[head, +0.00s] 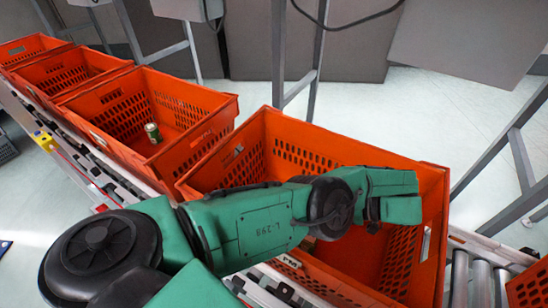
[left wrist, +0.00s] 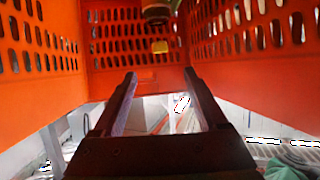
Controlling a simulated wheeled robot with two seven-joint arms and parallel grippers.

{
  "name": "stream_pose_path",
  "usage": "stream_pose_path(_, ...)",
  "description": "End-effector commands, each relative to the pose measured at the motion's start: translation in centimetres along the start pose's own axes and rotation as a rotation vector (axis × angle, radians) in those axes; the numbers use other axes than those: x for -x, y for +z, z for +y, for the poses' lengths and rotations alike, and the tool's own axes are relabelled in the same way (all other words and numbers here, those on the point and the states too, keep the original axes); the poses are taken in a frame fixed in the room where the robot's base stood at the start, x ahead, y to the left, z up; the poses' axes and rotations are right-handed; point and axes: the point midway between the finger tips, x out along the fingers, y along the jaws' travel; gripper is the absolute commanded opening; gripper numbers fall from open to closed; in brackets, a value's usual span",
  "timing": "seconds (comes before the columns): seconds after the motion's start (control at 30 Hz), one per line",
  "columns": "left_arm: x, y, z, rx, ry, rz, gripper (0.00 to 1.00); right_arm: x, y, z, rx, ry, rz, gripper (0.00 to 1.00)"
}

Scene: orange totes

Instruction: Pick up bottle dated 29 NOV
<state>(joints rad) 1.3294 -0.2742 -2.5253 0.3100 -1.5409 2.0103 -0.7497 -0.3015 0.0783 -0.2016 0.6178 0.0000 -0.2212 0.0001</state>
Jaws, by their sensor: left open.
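My left gripper (left wrist: 159,73) is open and empty in the left wrist view, its two dark fingers apart. In the head view its green arm reaches across into the near orange tote (head: 437,205), and the fingertips cannot be made out there. At the top of the left wrist view a small dark item (left wrist: 156,14), perhaps a bottle, is cut off by the frame edge. A small yellow item (left wrist: 159,46) shows just below it, beyond the fingertips. No date can be read. My right gripper is not in view.
The tote's perforated orange walls (left wrist: 32,45) surround the gripper view. A small green and pale container (head: 153,132) stands in the neighbouring tote (head: 190,150). More orange totes line the conveyor at the far left. Metal rollers (head: 481,280) show at the lower right.

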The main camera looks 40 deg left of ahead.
Motion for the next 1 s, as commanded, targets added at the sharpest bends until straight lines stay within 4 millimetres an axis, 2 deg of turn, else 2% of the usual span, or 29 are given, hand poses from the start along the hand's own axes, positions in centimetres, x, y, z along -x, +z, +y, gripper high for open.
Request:
stream_pose_path(0.03, -0.7, 1.6, 0.0, 0.000, -0.001, 0.000, 0.75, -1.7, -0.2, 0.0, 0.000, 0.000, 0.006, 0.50)
stream_pose_path(0.27, -2.8, 1.1, -0.1, -0.005, -0.007, -0.002, 0.75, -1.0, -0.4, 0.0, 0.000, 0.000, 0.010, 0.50)
stream_pose_path(0.5, -8.6, 1.2, -0.1, -0.003, -0.005, -0.002, 0.75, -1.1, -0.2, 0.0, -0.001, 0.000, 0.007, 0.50)
stream_pose_path(0.67, -10.6, 1.1, -0.1, -0.001, -0.003, -0.002, 0.75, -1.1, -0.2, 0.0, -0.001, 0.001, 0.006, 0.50)
stream_pose_path(0.83, -13.9, 1.1, -0.2, -0.002, -0.005, -0.002, 0.75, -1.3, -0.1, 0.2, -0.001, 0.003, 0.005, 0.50)
stream_pose_path(1.0, -15.1, 0.9, -0.1, 0.001, 0.000, -0.002, 0.75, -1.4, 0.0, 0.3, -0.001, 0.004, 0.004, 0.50)
